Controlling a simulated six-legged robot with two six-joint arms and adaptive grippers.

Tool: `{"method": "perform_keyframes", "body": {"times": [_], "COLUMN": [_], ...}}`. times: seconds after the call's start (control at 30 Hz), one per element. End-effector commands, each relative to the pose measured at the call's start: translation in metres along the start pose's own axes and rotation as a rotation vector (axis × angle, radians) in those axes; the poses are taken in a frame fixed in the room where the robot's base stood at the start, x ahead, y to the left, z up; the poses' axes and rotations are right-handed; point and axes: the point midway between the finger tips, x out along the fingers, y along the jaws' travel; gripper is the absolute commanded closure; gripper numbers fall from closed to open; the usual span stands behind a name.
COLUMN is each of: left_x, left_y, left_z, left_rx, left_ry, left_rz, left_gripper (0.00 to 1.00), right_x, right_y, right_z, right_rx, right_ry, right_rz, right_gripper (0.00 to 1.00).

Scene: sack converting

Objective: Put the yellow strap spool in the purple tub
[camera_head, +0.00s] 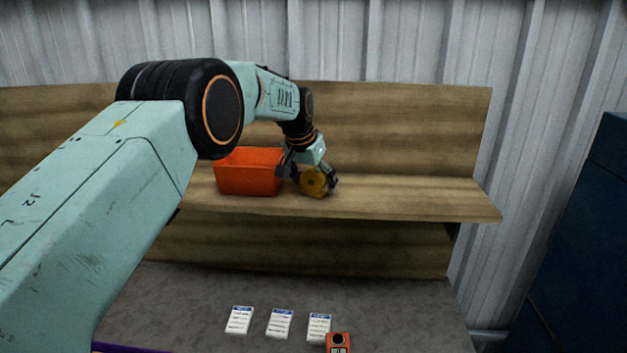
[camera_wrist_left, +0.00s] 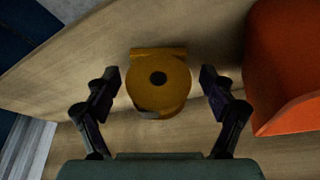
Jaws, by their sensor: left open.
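The yellow strap spool (camera_head: 314,182) is on the wooden shelf, just right of an orange bin. My left gripper (camera_head: 309,177) is at the spool, its fingers on either side of it. In the left wrist view the spool (camera_wrist_left: 158,82) lies between the two open fingers of my left gripper (camera_wrist_left: 160,88), with a gap on each side. A purple edge (camera_head: 125,348) shows at the bottom left of the head view, perhaps the rim of the purple tub; the rest is out of frame. My right gripper is not in view.
The orange bin (camera_head: 248,173) stands on the shelf (camera_head: 400,197) close beside my left gripper; it also shows in the wrist view (camera_wrist_left: 285,70). Several white cards (camera_head: 280,323) and an orange device (camera_head: 338,342) lie on the grey surface below. The shelf's right part is clear.

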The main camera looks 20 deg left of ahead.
Motion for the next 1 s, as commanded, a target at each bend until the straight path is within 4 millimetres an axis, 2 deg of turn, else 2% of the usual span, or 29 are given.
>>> {"method": "perform_keyframes", "body": {"times": [0.17,0.9,1.0], "left_x": [0.0009,0.0005,0.0006], "left_y": [0.0003,0.0002,0.0002], "left_z": [0.0003,0.0002,0.0003], "left_rx": [0.001,0.0,0.0], "left_ry": [0.0,0.0,0.0], "left_rz": [0.0,0.0,0.0], "left_gripper": [0.17,0.79,0.81], "right_x": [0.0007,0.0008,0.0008], "right_y": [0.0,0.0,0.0], "right_z": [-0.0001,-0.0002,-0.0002], "right_rx": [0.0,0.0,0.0], "right_ry": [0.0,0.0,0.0], "right_rz": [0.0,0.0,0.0], "right_gripper": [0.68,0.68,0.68]}}
